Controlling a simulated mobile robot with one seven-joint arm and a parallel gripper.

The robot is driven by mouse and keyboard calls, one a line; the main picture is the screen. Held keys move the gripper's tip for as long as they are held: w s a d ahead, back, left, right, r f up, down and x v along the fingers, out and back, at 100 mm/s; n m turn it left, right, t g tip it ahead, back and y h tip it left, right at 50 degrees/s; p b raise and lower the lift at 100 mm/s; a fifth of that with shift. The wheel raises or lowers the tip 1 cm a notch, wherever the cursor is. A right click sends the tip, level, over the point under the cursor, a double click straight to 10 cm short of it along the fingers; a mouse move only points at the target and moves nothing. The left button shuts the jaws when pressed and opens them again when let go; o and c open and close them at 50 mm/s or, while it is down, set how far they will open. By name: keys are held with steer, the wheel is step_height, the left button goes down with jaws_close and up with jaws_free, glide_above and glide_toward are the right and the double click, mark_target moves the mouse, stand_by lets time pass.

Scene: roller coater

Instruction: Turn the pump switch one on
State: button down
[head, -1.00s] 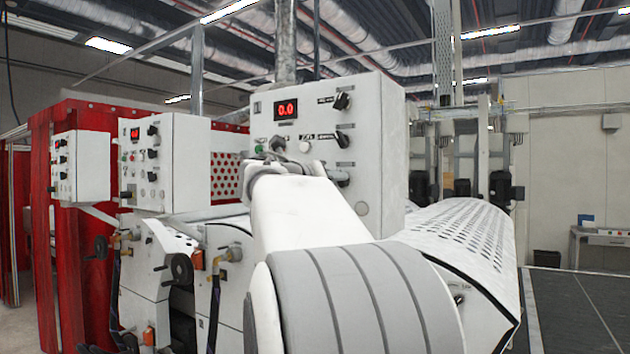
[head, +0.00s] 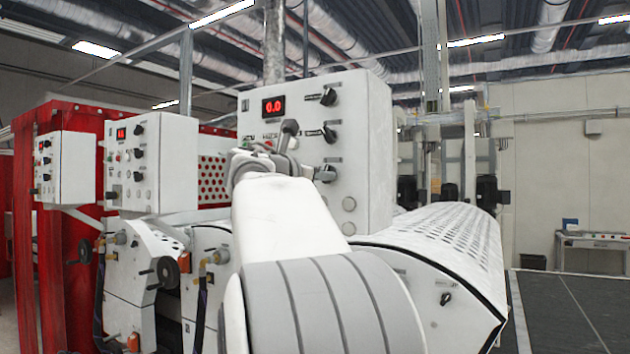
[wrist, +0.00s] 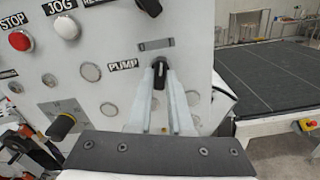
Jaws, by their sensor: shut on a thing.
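The pump switch (wrist: 160,72) is a black rotary knob on the white control panel, just right of the PUMP label (wrist: 123,65) in the wrist view. It looks roughly upright there, with a light mark on its face. My gripper (wrist: 161,82) is shut on this knob, its two pale fingers converging on either side of it. The fingers cover the knob's lower part. In the head view the white panel (head: 362,110) stands behind my arm, with a red display (head: 273,106) reading 0.0. My arm hides part of the panel's lower left there.
Another black knob (wrist: 150,6) sits above the pump switch. A red STOP button (wrist: 20,40) and white JOG button (wrist: 67,27) are at upper left. A yellow-and-black switch (wrist: 62,126) is lower left. A perforated white cover (head: 450,240) lies right of the panel.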

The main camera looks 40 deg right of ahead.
steer(key=shift+m+b, duration=0.5)
steer(key=shift+m, duration=1.1)
steer(key=c, duration=0.8)
jaws_free()
steer(key=b+v, duration=0.3)
steer(key=v, duration=1.4)
steer(key=shift+s+a+r+b, duration=0.1)
steer(key=shift+a+r+b, duration=0.05)
steer(key=shift+a+b, duration=0.15)
steer(key=shift+d, duration=0.1)
